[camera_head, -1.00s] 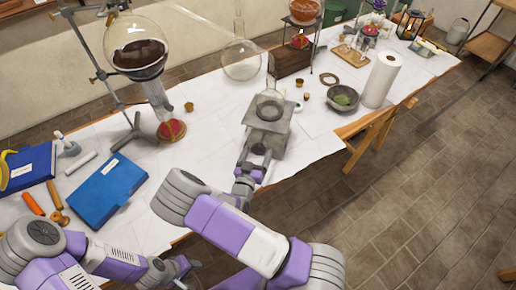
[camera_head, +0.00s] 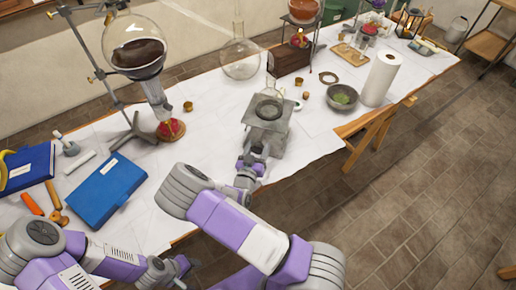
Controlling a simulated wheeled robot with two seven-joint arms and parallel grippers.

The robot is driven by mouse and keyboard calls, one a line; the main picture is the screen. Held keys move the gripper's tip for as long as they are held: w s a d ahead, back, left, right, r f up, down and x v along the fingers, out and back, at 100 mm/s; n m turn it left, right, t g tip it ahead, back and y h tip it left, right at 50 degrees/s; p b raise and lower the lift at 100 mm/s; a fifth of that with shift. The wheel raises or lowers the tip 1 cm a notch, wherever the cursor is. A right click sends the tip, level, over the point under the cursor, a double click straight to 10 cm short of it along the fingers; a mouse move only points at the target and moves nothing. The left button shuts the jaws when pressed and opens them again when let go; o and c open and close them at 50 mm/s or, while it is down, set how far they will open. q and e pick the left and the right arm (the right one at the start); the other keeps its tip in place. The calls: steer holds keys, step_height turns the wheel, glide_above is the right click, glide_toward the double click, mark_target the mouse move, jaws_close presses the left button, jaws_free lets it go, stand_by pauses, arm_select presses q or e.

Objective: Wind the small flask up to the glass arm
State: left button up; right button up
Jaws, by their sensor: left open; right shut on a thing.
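The small clear flask (camera_head: 269,104) sits on the top plate of a grey jack stand (camera_head: 266,135) near the table's front edge. The glass arm (camera_head: 203,24) slopes down from the upper left; its lower end is faint, behind and above the flask, apart from it. My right gripper (camera_head: 257,152) is at the jack's front and shut on what looks like its knob, mostly hidden by the fingers. My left gripper (camera_head: 186,264) is open and empty, low in the picture in front of the table edge.
A large round flask (camera_head: 241,60) stands behind the jack. A green-filled bowl (camera_head: 342,98) and paper roll (camera_head: 379,80) stand at right.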

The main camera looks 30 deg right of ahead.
steer(key=shift+f+m, duration=0.1)
steer(key=shift+m, duration=0.2)
